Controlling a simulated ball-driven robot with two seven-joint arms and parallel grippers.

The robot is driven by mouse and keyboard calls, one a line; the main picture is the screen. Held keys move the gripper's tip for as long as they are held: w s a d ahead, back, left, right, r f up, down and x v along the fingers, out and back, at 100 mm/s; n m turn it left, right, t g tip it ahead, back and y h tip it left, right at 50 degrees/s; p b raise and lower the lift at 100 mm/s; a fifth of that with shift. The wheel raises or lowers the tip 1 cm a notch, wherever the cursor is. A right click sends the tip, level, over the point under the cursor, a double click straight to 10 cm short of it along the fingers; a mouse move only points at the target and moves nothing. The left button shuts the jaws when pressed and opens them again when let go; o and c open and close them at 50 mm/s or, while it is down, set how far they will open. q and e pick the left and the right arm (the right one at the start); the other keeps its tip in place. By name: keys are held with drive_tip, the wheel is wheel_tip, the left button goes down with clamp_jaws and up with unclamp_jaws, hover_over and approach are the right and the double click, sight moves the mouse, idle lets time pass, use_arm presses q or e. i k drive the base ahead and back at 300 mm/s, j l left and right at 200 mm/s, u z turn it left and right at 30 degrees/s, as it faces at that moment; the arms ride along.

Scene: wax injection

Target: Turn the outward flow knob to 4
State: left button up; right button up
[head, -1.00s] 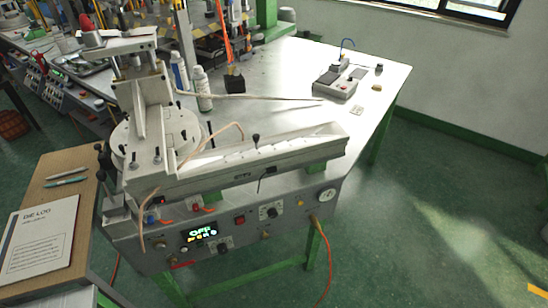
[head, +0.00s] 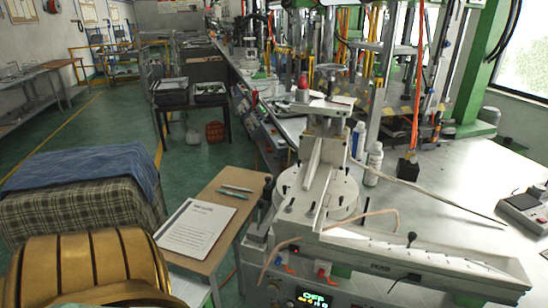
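The wax injection machine (head: 410,262) stands at the lower right in the head view. Its front panel is mostly cut off by the bottom edge. The top of a lit display reading "OFF" (head: 314,298) and a red switch (head: 322,269) show on the panel. I cannot make out the outward flow knob or its setting; the dial area right of the display is out of frame. Neither of my grippers is in view.
A wooden side table (head: 222,190) with a white printed sheet (head: 196,228) and pens stands left of the machine. A checked, blue-draped block (head: 85,208) is further left. White bottles (head: 374,163) stand behind the machine. Green floor (head: 110,125) is open at the far left.

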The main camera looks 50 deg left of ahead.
sight(321, 273)
drive_tip(key=j+u, duration=0.15)
drive_tip(key=u, duration=1.5)
